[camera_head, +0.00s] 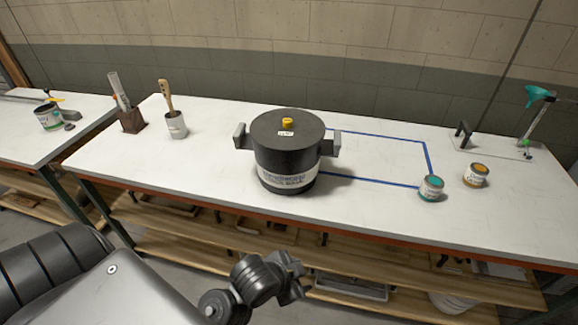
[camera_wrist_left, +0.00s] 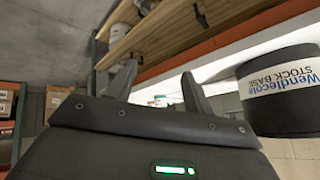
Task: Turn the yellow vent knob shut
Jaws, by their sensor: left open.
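The yellow vent knob (camera_head: 288,122) sits on top of the dark lid of a large black pot (camera_head: 288,157), next to a small white tag (camera_head: 286,133). The pot stands upright on the white table and has a grey handle on each side. Its white "stock base" label also shows at the right of the left wrist view, on the pot (camera_wrist_left: 285,85). My left gripper (camera_head: 297,280) is in front of the table's front edge, below and apart from the pot. Its two fingers (camera_wrist_left: 158,90) are spread with nothing between them. The knob is outside the wrist view. My right gripper is out of view.
The table (camera_head: 230,165) has a blue tape outline (camera_head: 385,183) right of the pot. A teal can (camera_head: 431,188) and an orange can (camera_head: 476,175) stand further right. A brush holder (camera_head: 176,125) and a brown block (camera_head: 132,120) stand left. Wooden shelves (camera_head: 160,242) lie below.

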